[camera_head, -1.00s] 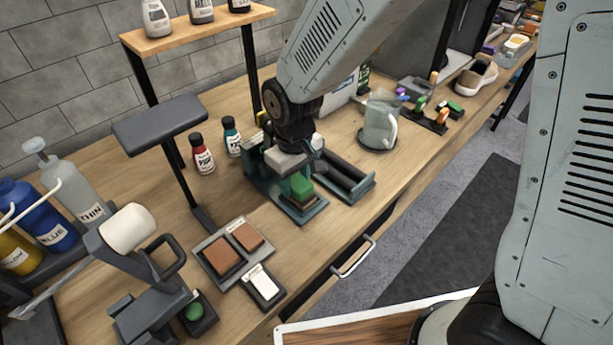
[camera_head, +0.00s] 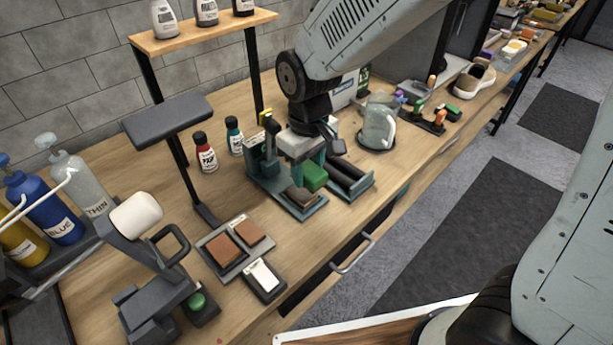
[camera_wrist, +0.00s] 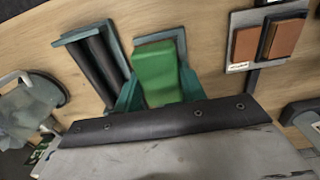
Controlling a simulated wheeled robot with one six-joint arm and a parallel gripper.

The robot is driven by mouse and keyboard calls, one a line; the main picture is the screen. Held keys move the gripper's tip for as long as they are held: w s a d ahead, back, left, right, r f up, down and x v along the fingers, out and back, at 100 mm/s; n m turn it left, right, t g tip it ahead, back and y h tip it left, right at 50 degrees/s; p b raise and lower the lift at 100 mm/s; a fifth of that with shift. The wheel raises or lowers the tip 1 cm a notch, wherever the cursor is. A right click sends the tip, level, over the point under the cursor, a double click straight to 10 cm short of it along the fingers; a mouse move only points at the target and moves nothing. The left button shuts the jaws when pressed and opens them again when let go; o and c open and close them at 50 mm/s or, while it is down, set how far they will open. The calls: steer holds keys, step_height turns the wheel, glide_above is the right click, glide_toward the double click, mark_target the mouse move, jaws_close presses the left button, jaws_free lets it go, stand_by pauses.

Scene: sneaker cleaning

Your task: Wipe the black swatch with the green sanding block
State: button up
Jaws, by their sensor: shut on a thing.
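My gripper (camera_head: 312,160) is shut on the green sanding block (camera_head: 314,177), just above a teal holder (camera_head: 318,208). The block also shows between the teal fingers in the wrist view (camera_wrist: 155,72). A brown block (camera_head: 300,196) lies in the holder beside and below the green one. I cannot clearly pick out a black swatch. A grey tray (camera_head: 207,240) holds brown swatches (camera_head: 224,250) and (camera_head: 248,232); the tray shows at the wrist view's upper right (camera_wrist: 238,19).
A holder with dark rollers (camera_head: 346,180) is right of the block, with a clear jug (camera_head: 379,122) beyond. A dark lamp-like stand (camera_head: 168,119) rises behind the swatches. Bare wood lies between holder and swatches.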

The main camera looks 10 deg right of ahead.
steer(key=shift+r, duration=1.35)
